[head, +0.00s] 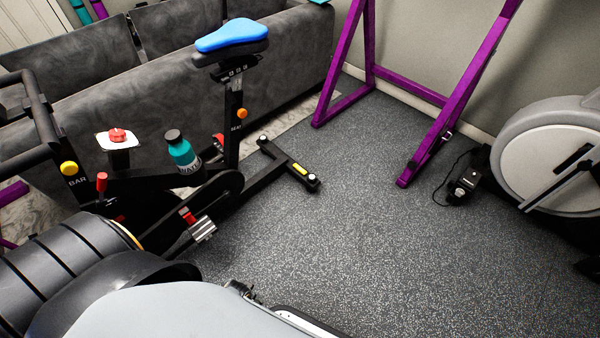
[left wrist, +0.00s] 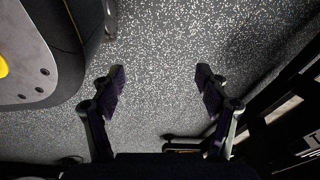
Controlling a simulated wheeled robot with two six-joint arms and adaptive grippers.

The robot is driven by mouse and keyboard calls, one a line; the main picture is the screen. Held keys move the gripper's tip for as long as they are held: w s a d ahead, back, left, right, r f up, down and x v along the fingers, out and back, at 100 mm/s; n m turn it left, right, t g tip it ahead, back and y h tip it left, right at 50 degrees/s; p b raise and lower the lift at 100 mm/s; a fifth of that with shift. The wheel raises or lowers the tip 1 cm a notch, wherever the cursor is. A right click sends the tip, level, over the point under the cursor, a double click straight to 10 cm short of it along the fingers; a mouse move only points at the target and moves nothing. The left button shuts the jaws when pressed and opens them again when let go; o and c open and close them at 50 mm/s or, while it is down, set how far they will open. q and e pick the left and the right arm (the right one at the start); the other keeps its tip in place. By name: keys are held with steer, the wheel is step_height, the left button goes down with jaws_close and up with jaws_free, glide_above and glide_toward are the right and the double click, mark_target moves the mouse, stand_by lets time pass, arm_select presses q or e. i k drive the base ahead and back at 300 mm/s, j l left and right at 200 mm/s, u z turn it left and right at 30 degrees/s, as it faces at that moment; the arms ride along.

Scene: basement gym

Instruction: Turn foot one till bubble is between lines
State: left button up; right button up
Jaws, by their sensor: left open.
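The exercise bike's rear crossbar (head: 285,157) lies on the floor in the head view. A small yellow level (head: 300,169) sits on it near its right end; the bubble and lines are too small to read. One foot (head: 313,181) with a pale top is at the near right end, another (head: 263,139) at the far left end. In the left wrist view my left gripper (left wrist: 160,76) is open and empty, with bare floor between its fingertips. I cannot make out its fingers in the head view. My right gripper is in neither view.
The bike's blue seat (head: 231,36), teal bottle (head: 182,152) and pedal (head: 203,229) rise left of the crossbar. A purple frame (head: 436,140) and a machine with a round light housing (head: 555,160) stand right. The speckled floor (head: 370,240) between is clear. Dark bars (left wrist: 285,110) flank my left gripper.

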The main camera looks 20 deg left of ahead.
mark_target(311, 178)
steer(key=i+l+u, duration=0.1)
steer(key=i+u, duration=0.15)
steer(key=i, duration=0.2)
steer(key=i+l+u, duration=0.25)
steer(key=i, duration=0.15)
